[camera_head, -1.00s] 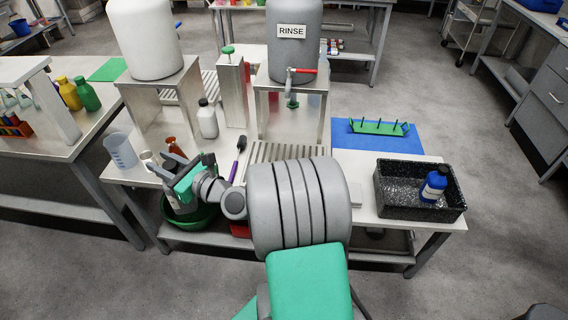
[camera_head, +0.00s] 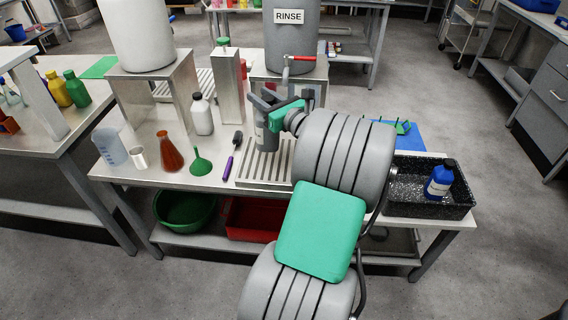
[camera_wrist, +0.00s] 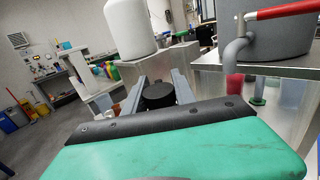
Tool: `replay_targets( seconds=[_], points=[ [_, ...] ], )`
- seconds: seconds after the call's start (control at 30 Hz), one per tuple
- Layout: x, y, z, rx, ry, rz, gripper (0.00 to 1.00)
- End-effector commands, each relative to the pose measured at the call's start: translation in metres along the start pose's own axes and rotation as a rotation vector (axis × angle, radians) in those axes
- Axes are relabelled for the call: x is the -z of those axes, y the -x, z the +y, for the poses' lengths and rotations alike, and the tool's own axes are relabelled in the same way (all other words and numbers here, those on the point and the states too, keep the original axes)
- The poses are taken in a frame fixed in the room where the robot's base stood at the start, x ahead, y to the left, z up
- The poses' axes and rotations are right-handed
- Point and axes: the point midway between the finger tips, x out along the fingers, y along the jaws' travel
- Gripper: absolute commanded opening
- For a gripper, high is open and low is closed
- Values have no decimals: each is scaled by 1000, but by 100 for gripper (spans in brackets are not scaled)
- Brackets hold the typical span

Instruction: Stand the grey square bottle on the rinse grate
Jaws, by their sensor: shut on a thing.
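The grey square bottle (camera_head: 266,138) is upright in my gripper (camera_head: 264,104), in front of the rinse tank. In the wrist view its round black cap (camera_wrist: 158,94) shows between the two fingers of my gripper (camera_wrist: 160,86). The rinse grate (camera_head: 262,172) is a slatted metal plate on the bench under the RINSE tank's tap. The bottle is over the back part of the grate in the head view. Whether its base touches the slats I cannot tell. My arm hides the grate's right side.
A white bottle (camera_head: 202,115), an amber flask (camera_head: 168,152), a green funnel (camera_head: 200,163) and a purple-handled brush (camera_head: 232,156) stand or lie left of the grate. The rinse tank (camera_head: 291,36) has a red-handled tap (camera_head: 297,58) close behind my gripper. A black tray (camera_head: 402,207) is at right.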

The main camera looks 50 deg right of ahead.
Motion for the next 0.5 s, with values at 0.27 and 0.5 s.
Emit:
replay_targets(
  seconds=[0.27, 0.5],
  points=[
    [0, 24, -54, 62, 6, 1, 0],
    [-5, 38, -80, 83, 12, 3, 0]
  ],
)
